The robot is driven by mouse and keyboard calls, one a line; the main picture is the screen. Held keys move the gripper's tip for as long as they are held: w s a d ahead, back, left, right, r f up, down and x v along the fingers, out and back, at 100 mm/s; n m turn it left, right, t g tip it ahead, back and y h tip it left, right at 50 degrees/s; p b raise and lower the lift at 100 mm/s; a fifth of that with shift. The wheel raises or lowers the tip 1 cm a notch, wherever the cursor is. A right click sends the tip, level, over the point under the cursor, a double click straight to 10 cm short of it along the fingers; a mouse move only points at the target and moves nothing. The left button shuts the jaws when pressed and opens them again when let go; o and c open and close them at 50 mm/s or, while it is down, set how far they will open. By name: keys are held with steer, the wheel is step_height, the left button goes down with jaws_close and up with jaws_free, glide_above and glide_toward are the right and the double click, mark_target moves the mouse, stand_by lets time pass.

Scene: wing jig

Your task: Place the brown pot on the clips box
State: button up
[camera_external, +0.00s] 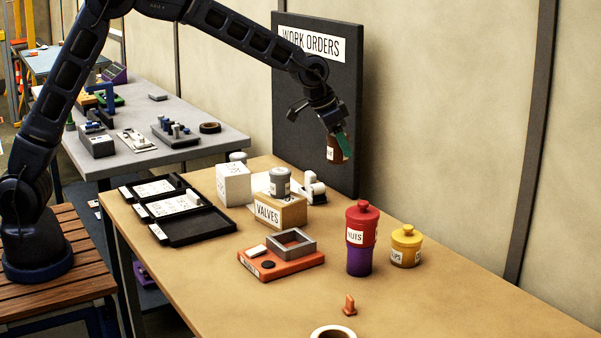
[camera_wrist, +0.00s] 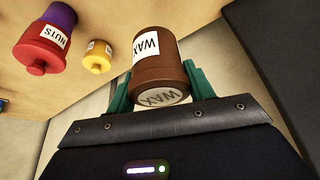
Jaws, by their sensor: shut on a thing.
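The brown pot (camera_external: 334,151) hangs in my gripper (camera_external: 342,143), high above the back of the wooden table, in front of the black board. In the wrist view the brown pot (camera_wrist: 156,58) shows WAX labels on its side and end. My gripper's green fingers (camera_wrist: 160,85) are closed on its two sides. No box label clearly reads clips. A white box (camera_external: 233,184) stands left of the wooden VALVES box (camera_external: 287,213); the writing on the white box is too small to read. My gripper is above and to the right of both boxes.
A grey pot (camera_external: 280,182) stands on the VALVES box. A red pot (camera_external: 362,223) on a purple one (camera_external: 359,262) and a yellow pot (camera_external: 406,246) stand to the right. Black trays (camera_external: 188,232) lie left; an orange base (camera_external: 282,265) lies in front.

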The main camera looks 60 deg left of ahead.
steer(key=s+a+r+n+y, duration=0.1)
steer(key=s+a+r, duration=0.15)
steer(key=a, duration=0.55)
steer(key=s+a+r+n, duration=0.15)
steer(key=a+r, duration=0.25)
steer(key=a, duration=0.4)
step_height(320, 180, up, 4)
steer(key=n+y, duration=0.1)
steer(key=n, duration=0.2)
glide_above(242, 166)
steer(key=s, duration=0.2)
steer(key=shift+s+d, duration=0.1)
steer(key=shift+s, duration=0.05)
step_height(242, 166, down, 20)
steer(key=shift+r, duration=0.15)
steer(key=o, duration=1)
